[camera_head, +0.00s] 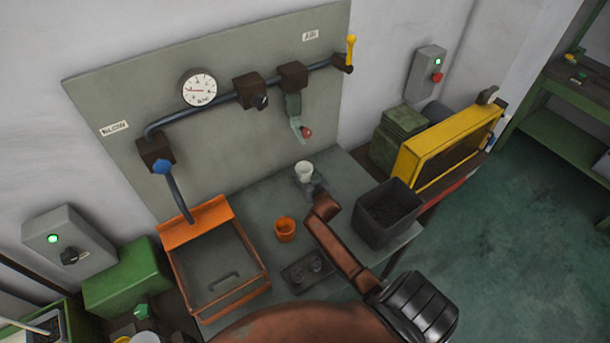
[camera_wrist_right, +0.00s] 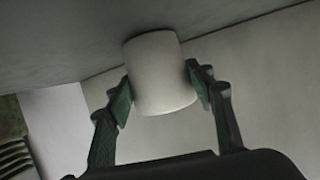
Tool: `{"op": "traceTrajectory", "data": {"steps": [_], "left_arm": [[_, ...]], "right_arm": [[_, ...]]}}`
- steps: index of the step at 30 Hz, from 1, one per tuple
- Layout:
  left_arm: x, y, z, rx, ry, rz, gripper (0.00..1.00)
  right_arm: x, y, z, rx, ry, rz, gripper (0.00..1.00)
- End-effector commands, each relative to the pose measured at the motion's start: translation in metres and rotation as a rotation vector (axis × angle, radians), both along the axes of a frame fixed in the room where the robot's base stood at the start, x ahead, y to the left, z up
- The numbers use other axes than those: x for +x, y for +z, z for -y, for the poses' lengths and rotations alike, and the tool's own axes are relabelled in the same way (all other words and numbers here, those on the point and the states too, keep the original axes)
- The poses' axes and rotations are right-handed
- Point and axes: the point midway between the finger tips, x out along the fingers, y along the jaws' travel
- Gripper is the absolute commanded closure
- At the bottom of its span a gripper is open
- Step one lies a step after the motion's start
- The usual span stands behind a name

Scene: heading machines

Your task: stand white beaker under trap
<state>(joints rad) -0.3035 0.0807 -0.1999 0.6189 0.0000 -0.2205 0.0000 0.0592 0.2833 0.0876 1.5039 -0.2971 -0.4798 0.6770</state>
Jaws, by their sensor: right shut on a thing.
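The white beaker (camera_head: 304,170) is in my right gripper (camera_head: 310,183). In the right wrist view the beaker (camera_wrist_right: 160,72) sits between the two green fingers, which press on its sides. The trap (camera_head: 293,105) hangs from the pipe on the grey panel, with a red-tipped drain (camera_head: 306,132) at its lower end. In the head view the beaker shows below the drain. I cannot tell whether its base touches the bench or whether it is straight under the drain. My left gripper is not in view.
An orange cup (camera_head: 285,229) and a dark block with round sockets (camera_head: 308,271) are on the bench (camera_head: 262,197). A dark bin (camera_head: 387,213) stands right of my right arm. An orange tray (camera_head: 250,258) is at the left, below the blue-handled pipe (camera_head: 178,195).

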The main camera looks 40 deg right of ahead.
Motion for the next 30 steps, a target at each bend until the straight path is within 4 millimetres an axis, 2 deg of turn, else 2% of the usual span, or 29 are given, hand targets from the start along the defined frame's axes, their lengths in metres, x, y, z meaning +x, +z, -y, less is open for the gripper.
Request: {"op": "traceTrajectory", "data": {"steps": [10,11,18,28,30], "left_arm": [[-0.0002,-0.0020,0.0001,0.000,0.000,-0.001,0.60],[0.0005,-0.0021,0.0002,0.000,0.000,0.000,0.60],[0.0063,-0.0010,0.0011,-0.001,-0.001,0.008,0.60],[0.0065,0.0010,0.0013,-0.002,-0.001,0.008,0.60],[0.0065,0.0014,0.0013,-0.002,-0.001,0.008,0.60]], "right_arm": [[0.0003,-0.0031,-0.0005,0.001,0.000,0.001,0.78],[0.0003,-0.0035,-0.0005,0.001,0.000,0.001,0.50],[0.0002,-0.0026,-0.0005,0.001,0.000,0.001,0.34],[0.0001,0.0010,-0.0002,-0.001,0.000,0.001,0.33],[-0.0054,0.0018,-0.0022,0.000,0.000,0.000,0.33]]}}
